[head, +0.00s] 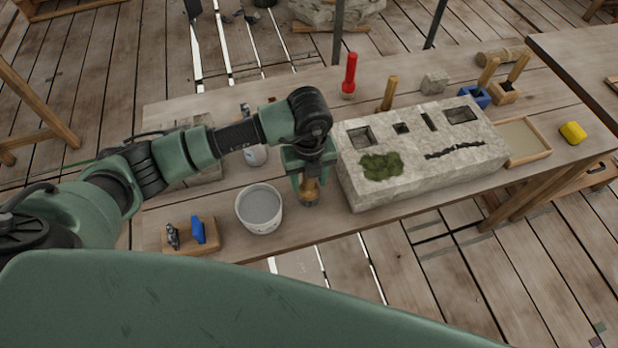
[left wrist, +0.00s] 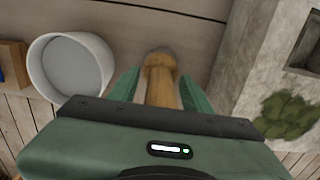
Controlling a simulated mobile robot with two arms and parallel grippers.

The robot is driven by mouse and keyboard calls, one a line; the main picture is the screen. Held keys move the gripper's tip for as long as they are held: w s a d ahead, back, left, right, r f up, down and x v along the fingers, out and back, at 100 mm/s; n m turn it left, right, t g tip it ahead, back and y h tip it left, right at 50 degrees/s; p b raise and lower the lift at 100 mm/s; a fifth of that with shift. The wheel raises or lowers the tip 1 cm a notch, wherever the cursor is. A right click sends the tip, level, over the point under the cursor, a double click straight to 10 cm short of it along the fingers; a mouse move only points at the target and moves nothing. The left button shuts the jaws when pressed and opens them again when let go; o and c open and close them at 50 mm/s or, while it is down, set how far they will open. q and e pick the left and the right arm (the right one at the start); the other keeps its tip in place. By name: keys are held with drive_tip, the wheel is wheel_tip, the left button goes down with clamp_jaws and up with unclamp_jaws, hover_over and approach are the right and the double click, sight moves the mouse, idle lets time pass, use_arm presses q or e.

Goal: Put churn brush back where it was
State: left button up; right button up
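A wooden-handled brush (head: 310,192) with a dark lower end stands about upright near the table's front edge, between the white bucket and the stone block. Its light wooden handle (left wrist: 160,85) also shows in the left wrist view. My left gripper (head: 309,180) points down over it, with one finger on each side of the handle. In the left wrist view narrow gaps show between the fingers (left wrist: 160,88) and the handle, so the gripper looks open around it. Part of the brush is hidden by the gripper. My right gripper is not in view.
The white bucket (head: 260,208) stands left of the brush, and a wooden holder (head: 205,240) with a blue piece is further left. The stone block (head: 420,150) with a moss patch (head: 381,166) is close on the right. A red-handled tool (head: 350,75) stands behind.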

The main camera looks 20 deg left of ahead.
use_arm(q)
drive_tip(key=shift+r, duration=0.1)
wheel_tip(320, 180, up, 11)
drive_tip(key=b, duration=0.3)
drive_tip(key=shift+r, duration=0.55)
